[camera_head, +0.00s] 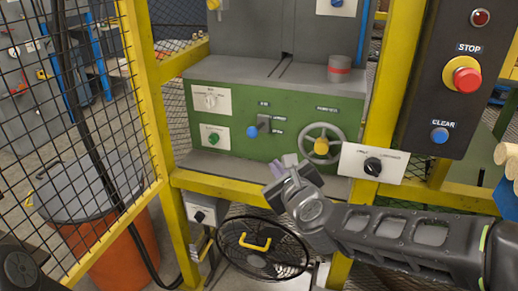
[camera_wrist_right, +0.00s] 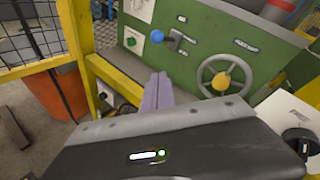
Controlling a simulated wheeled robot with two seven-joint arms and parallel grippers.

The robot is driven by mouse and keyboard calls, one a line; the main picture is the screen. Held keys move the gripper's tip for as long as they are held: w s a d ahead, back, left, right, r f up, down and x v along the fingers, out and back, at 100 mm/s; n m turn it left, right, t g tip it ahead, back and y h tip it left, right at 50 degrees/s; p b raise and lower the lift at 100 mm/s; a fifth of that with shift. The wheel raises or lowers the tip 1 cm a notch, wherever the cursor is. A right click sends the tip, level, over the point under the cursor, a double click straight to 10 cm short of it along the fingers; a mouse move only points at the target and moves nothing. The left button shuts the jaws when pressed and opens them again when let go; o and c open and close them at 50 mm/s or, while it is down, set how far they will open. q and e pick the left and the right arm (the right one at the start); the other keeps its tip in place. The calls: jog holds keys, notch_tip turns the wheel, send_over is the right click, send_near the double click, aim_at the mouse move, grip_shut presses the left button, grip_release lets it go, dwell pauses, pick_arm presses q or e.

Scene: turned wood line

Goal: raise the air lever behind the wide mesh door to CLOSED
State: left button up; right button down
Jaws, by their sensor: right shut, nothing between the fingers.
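The air lever (camera_head: 264,123) is on the green panel (camera_head: 290,110), a dark grey lever with a blue ball knob at its left end. Its labels are too small to read. It also shows in the right wrist view (camera_wrist_right: 174,37). The wide mesh door (camera_head: 145,95), yellow-framed with black mesh, stands swung open at the left. My right gripper (camera_head: 284,165) is in front of the panel, below and slightly right of the lever, apart from it. Its purple-grey fingers (camera_wrist_right: 157,92) are together and empty. My left gripper is not in view.
A spoked handwheel (camera_head: 322,145) with a yellow hub is right of the lever. A white switch box (camera_head: 373,163) sits on the yellow frame farther right. A black control box (camera_head: 448,75) has a red stop button. An orange bin (camera_head: 100,250) and round mesh cover (camera_head: 262,247) are below.

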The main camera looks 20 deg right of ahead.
jog(key=shift+m, duration=0.4)
jog(key=shift+w, duration=0.1)
send_near(257, 128)
jog(key=shift+w+f, duration=1.2)
jog(key=shift+f, duration=0.35)
jog(key=shift+a, duration=0.45)
